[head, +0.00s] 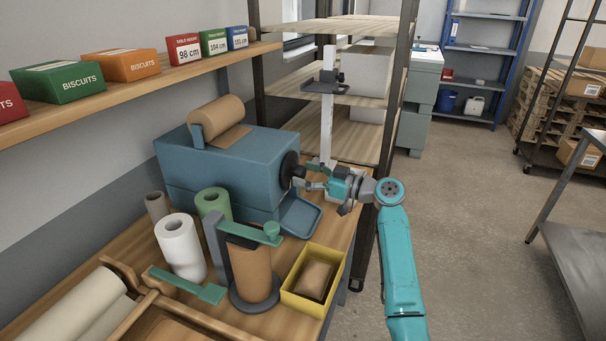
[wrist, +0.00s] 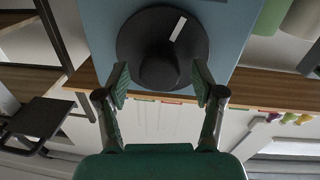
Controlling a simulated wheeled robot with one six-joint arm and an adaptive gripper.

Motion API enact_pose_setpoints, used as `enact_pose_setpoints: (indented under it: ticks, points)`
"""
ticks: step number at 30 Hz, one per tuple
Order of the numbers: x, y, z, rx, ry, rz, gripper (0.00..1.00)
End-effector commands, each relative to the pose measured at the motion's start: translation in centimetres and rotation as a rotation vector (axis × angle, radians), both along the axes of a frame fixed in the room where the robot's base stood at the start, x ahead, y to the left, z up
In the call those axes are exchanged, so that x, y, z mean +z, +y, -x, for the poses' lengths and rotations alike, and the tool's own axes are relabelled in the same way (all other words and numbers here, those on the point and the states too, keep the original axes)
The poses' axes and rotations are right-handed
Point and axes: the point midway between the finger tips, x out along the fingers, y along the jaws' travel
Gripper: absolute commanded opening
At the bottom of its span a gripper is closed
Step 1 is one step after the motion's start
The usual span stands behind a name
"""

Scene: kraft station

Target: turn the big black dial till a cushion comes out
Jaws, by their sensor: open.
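The big black dial (head: 289,170) is on the right end of a blue machine (head: 225,158) on the bench. In the wrist view the dial (wrist: 135,38) is a dark disc with a raised knob (wrist: 160,70) and a white mark (wrist: 178,29). My gripper (head: 303,178) is at the dial, its fingers pointing toward it. In the wrist view my gripper (wrist: 160,84) is open, with one finger on each side of the knob; I cannot tell whether they touch it. A brown paper roll (head: 216,117) sits on top of the machine. The blue tray (head: 300,216) below the dial looks empty.
A yellow box (head: 313,280) holds a brown paper cushion (head: 313,279). A brown roll on a stand (head: 250,270), a white roll (head: 180,248) and a green roll (head: 213,205) crowd the bench. A shelf rack (head: 330,105) stands behind.

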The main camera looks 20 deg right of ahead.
Motion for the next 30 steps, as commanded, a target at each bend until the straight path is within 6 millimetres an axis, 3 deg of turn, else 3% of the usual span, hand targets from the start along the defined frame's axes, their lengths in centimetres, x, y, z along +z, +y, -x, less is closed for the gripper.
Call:
enact_pose_setpoints:
  ticks: [13,21,30]
  points:
    - [-0.04,0.82,-0.7,0.0,0.0,0.0,0.68]
    - [-0.04,0.81,-0.7,0.0,0.0,0.0,0.08]
    - [-0.02,0.81,-0.69,0.0,0.021,-0.016,0.08]
